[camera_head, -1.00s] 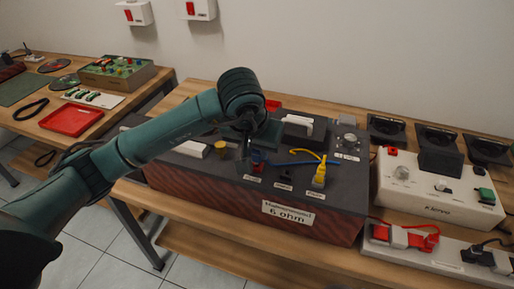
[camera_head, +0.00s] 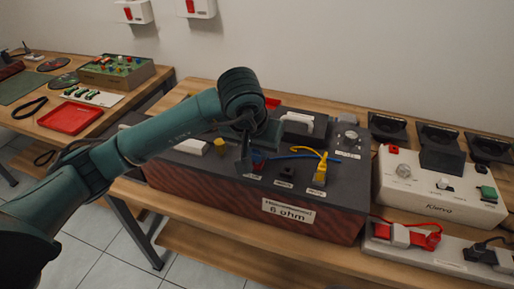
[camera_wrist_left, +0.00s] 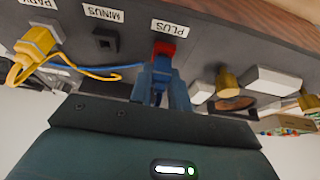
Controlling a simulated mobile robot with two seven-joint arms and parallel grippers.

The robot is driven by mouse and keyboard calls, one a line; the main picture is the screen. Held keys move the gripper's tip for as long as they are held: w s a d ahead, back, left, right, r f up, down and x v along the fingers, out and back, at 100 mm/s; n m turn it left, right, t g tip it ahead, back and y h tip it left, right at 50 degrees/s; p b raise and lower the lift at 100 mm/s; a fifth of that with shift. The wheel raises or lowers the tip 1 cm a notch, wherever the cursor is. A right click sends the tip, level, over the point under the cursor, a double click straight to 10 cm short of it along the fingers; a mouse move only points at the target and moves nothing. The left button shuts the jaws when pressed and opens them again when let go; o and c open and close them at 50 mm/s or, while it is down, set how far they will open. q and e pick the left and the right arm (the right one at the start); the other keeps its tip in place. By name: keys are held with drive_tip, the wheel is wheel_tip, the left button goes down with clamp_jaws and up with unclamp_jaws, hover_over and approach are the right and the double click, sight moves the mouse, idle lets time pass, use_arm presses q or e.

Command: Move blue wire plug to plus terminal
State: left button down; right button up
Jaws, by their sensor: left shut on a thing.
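My left gripper (camera_head: 246,165) is over the front part of the dark box labelled 6 ohm (camera_head: 340,222). In the left wrist view its fingers (camera_wrist_left: 165,88) are shut on the blue wire plug (camera_wrist_left: 159,72). The plug lines up with the red plus terminal (camera_wrist_left: 163,50), which has the PLUS label beside it. The plug appears to meet the terminal; how deeply it sits is hidden. The blue wire (camera_head: 292,157) runs to the right toward the yellow plug (camera_head: 320,175). The black minus terminal (camera_wrist_left: 104,38) is empty. My right gripper is out of view.
The yellow plug sits in the PARK terminal (camera_wrist_left: 38,45), with a yellow wire (camera_head: 308,151) looping behind. A white device (camera_head: 440,193) and a power strip (camera_head: 440,262) stand to the right. Yellow knobs (camera_wrist_left: 227,80) and a white block (camera_wrist_left: 272,82) are near the gripper.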

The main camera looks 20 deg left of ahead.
use_arm(q)
drive_tip(key=shift+f+b, duration=0.15)
drive_tip(key=shift+b, duration=0.6)
idle(1.8)
idle(0.5)
drive_tip(key=shift+b, duration=0.3)
idle(0.7)
drive_tip(key=c, duration=1.2)
unclamp_jaws()
drive_tip(key=shift+c, duration=0.2)
